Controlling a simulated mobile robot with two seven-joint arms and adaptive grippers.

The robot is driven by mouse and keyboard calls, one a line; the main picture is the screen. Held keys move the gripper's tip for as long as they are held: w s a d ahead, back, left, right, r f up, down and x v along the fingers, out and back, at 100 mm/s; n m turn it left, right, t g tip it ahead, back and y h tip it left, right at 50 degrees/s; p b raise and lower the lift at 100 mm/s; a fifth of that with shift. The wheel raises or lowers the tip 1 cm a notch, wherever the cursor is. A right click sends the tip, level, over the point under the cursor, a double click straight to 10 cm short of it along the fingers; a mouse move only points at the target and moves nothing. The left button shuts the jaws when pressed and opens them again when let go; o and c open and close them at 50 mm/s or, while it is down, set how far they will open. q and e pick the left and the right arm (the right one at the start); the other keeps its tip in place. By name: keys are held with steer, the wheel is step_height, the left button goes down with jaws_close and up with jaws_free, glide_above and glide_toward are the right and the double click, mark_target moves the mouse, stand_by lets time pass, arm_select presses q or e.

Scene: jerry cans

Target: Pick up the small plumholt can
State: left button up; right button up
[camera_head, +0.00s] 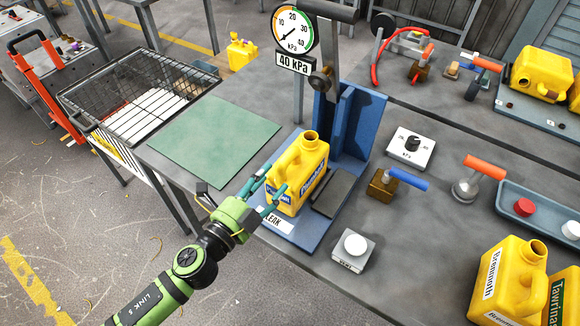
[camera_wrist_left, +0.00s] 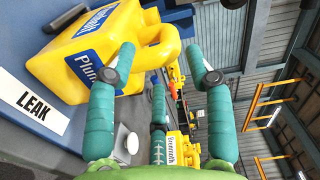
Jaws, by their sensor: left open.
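The small yellow plumholt can (camera_head: 299,178) stands upright on a blue fixture (camera_head: 318,222) marked LEAK, its neck open. Its blue Plumholt label faces my left side. My left gripper (camera_head: 268,188) is open with its teal fingers at the can's near left side. In the left wrist view the can (camera_wrist_left: 85,60) fills the upper left, and its handle shows between the spread fingertips (camera_wrist_left: 160,55). I cannot tell whether any finger touches it. My right gripper is not in view.
A gauge (camera_head: 293,32) stands behind the fixture. A white-knob box (camera_head: 354,247) and a brass valve (camera_head: 383,183) are to its right. More yellow cans (camera_head: 508,277) stand front right. A green mat (camera_head: 214,140) lies empty at left, beside a wire basket (camera_head: 135,95).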

mark_target(286, 160)
arm_select(q)
steer(key=shift+w+d+r, duration=0.25)
steer(key=shift+d, duration=0.1)
steer(key=x, duration=0.1)
steer(key=p+x, duration=0.1)
steer(key=x, duration=0.1)
steer(key=p+x, duration=0.1)
steer(key=x, duration=0.1)
steer(key=shift+w+d+r, duration=0.2)
steer(key=shift+r, duration=0.15)
steer(key=shift+w+d, duration=0.2)
steer(key=shift+w, duration=0.15)
steer(key=shift+f, duration=0.1)
steer(key=shift+s, duration=0.1)
jaws_close()
